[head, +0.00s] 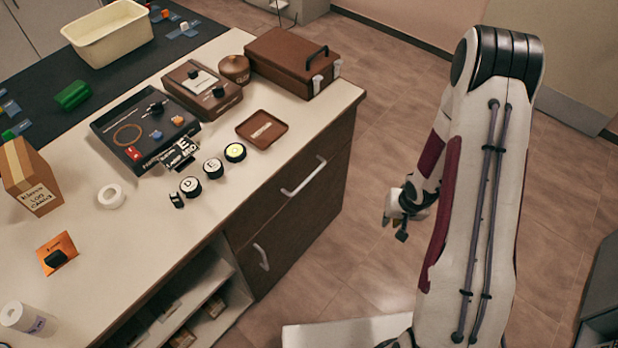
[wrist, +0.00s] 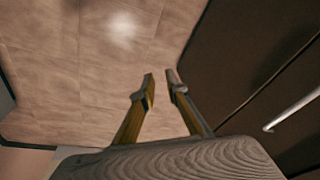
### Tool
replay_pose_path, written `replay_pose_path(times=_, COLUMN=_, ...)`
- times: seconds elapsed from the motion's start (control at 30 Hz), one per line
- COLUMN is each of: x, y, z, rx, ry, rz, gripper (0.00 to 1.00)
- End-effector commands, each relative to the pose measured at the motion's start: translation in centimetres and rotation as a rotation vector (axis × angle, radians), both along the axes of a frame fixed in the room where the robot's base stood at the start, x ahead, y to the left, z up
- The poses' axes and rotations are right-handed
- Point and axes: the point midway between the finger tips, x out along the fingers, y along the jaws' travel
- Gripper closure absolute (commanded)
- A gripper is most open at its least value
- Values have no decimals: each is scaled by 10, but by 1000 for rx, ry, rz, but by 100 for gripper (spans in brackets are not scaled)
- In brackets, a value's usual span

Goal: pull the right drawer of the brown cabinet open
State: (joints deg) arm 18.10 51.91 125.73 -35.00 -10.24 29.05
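The brown cabinet (head: 322,205) is set under the counter's right end, its front facing the open floor. Its front has two pale bar handles, an upper-right one (head: 303,178) and a lower-left one (head: 261,256). Both fronts look closed. My gripper (head: 389,212) hangs over the floor to the right of the cabinet, apart from both handles. In the wrist view its fingers (wrist: 161,76) have a narrow gap between the tips, with nothing between them. The dark cabinet front (wrist: 240,55) and one bar handle (wrist: 292,111) lie to the right of the fingers there.
The counter (head: 140,235) holds a brown case (head: 290,60), a small brown tray (head: 262,129), several round knobs and a dark panel (head: 140,125). Open shelves (head: 190,295) are left of the cabinet. Bare floor (head: 375,130) lies in front of the cabinet.

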Motion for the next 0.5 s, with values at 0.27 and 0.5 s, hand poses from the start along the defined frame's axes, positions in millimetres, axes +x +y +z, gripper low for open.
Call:
replay_pose_path(times=0.27, x=12, y=29, z=-50, rx=145, ry=-89, rz=-44, gripper=86)
replay_pose_path(times=0.5, x=24, y=65, z=-78, rx=326, ry=-184, rz=-102, gripper=86)
